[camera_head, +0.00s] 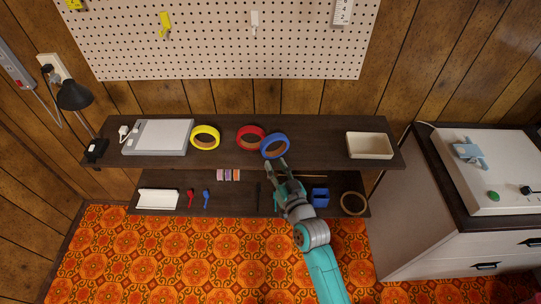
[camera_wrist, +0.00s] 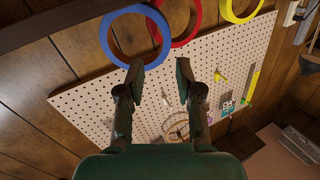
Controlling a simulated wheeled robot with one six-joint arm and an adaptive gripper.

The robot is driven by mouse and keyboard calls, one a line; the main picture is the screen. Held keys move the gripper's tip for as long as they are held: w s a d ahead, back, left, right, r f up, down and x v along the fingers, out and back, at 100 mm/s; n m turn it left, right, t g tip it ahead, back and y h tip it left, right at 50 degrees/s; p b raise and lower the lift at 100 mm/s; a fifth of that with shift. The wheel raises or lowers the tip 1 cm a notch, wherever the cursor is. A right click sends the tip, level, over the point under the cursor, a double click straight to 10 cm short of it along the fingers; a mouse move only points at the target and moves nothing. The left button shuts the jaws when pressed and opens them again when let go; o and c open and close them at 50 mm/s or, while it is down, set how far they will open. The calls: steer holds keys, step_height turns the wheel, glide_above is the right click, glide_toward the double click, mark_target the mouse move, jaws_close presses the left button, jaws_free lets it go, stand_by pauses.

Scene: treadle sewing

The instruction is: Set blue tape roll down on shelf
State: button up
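The blue tape roll (camera_head: 286,143) appears to stand on edge at the front of the upper shelf (camera_head: 320,150) in the head view. It also shows as a large ring at the top of the wrist view (camera_wrist: 106,42). My gripper (camera_head: 276,168) is just in front of and below it. In the wrist view my gripper (camera_wrist: 159,70) has its fingertips apart with a clear gap. The left finger overlaps the roll's lower edge there; I cannot tell whether it touches. Nothing is clamped between the fingers.
A red roll (camera_head: 241,134) and a yellow roll (camera_head: 196,132) stand to the left, the red close to the blue. A cream tray (camera_head: 369,154) sits at the shelf's right end. Shelf space between blue roll and tray is clear. A lower shelf (camera_head: 225,200) holds small items.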

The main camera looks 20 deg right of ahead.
steer(key=shift+s+d, duration=0.1)
steer(key=shift+s, duration=1.45)
steer(key=s+d+f+g+h, duration=0.1)
steer(key=s+f, duration=0.1)
steer(key=s, duration=0.9)
steer(key=s+f+g, duration=0.1)
steer(key=s+f, duration=0.2)
steer(key=s, duration=0.8)
steer(key=s+r, duration=0.3)
steer(key=s, duration=0.7)
steer(key=s+r+n+g, duration=0.1)
steer(key=s+r, duration=0.3)
steer(key=s, duration=0.6)
steer(key=shift+r, duration=0.3)
